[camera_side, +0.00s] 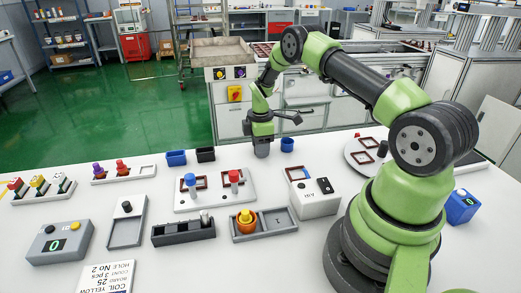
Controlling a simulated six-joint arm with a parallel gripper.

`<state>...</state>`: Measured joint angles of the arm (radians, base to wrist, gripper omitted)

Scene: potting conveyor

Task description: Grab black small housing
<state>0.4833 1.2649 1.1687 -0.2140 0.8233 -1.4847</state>
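A small black open-topped housing (206,154) stands on the white table, at the back middle, just right of a blue housing (176,158). My gripper (262,153) points down to the right of the black housing, apart from it.
In front of the gripper is a light fixture plate (210,204) with blue and red knobs. A white box with a display (313,204) stands to its right. A grey counter box (60,243) is at left.

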